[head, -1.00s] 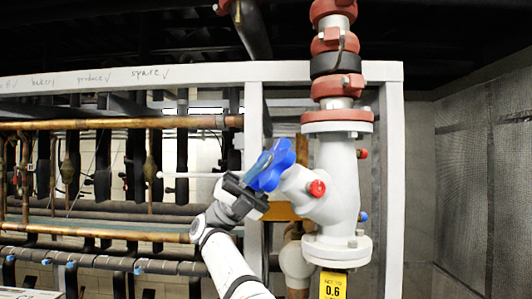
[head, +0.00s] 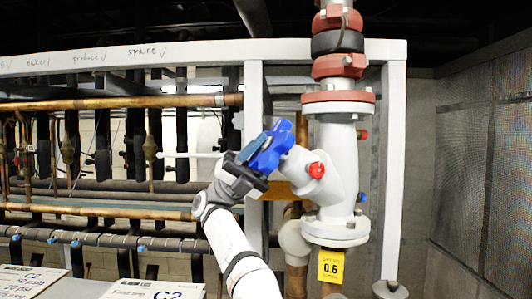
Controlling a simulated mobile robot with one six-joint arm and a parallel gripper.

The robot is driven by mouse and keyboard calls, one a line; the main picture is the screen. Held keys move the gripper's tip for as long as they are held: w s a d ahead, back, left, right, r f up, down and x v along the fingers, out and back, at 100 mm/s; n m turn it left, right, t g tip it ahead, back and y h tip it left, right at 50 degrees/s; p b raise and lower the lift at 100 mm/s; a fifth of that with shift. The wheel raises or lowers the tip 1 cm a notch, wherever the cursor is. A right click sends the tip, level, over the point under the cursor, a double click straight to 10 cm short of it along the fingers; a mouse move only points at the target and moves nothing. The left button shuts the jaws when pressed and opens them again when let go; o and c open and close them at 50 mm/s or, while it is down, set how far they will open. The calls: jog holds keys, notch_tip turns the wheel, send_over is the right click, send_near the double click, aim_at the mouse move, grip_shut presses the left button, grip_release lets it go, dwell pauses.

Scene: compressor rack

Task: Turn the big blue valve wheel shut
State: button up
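The big blue valve wheel (head: 276,146) is on the angled branch of a thick white valve body (head: 334,165), left of the vertical pipe. My gripper (head: 256,162) is at the wheel's left side, with its dark fingers against or just in front of the wheel's near edge. Part of the wheel is hidden behind the fingers. The finger gap and any grip on the rim cannot be made out. My white arm (head: 235,255) reaches up from the bottom of the picture.
A red cap (head: 317,170) sits on the branch close right of the wheel. A yellow tag (head: 331,265) hangs below the valve. A white frame post (head: 253,115) stands just behind my gripper. Copper pipes (head: 120,103) run at left. Signs marked C2 (head: 155,289) lie at the bottom.

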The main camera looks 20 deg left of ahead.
jog(key=p+v, duration=0.5)
jog(key=v, duration=0.2)
jog(key=shift+a+f+p, duration=0.25)
jog(key=shift+a+p, duration=0.05)
jog(key=shift+p, duration=0.1)
dwell(0.5)
